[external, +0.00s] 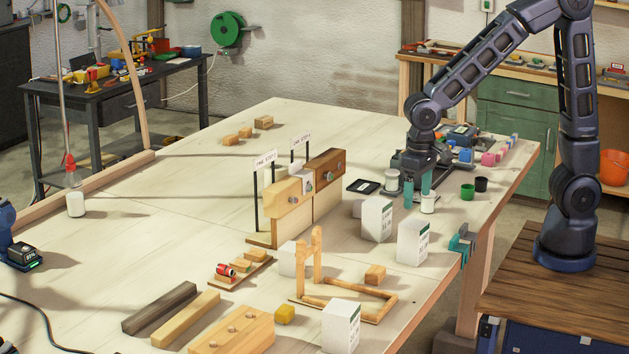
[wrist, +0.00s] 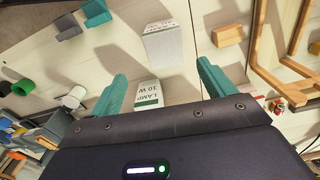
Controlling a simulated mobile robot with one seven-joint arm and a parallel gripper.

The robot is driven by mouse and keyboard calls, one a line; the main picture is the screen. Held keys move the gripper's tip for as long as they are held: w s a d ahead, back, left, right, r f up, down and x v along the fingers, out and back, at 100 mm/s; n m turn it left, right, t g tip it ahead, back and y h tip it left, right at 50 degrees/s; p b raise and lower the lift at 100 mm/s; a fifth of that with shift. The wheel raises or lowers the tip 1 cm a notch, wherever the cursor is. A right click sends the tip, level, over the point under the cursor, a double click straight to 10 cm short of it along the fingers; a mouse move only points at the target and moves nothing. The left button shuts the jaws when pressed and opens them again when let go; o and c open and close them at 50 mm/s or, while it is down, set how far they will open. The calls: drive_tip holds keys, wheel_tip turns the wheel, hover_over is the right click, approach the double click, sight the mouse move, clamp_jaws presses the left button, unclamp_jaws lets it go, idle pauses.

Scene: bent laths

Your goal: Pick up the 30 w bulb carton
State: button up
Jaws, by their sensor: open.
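A white lamp carton (wrist: 149,93) with a green stripe lies between my fingers in the wrist view; its label seems to read LAMP 30 W, though the first digit is unclear. It appears to be the white carton (external: 377,220) just in front of my gripper in the external view. My gripper (external: 417,194) is open, pointing down with teal fingers apart. In the wrist view the gripper (wrist: 160,72) has one finger to each side of the carton, and its lower part is hidden by the gripper body. I see no contact.
A second white carton (external: 413,242) stands close by, also in the wrist view (wrist: 163,43), near a teal clamp (external: 461,243) on the table edge. Another carton (external: 340,326) stands in front. A white cylinder (external: 428,204), green cup (external: 467,191) and wooden frame (external: 345,290) are nearby.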

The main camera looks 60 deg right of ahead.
sight(414, 223)
drive_tip(key=shift+a+f, duration=0.55)
drive_tip(key=shift+f, duration=0.05)
wheel_tip(414, 223, down, 10)
drive_tip(key=shift+d+f, duration=0.1)
drive_tip(key=shift+f, duration=0.15)
drive_tip(key=c, duration=1.1)
drive_tip(key=shift+r, duration=0.1)
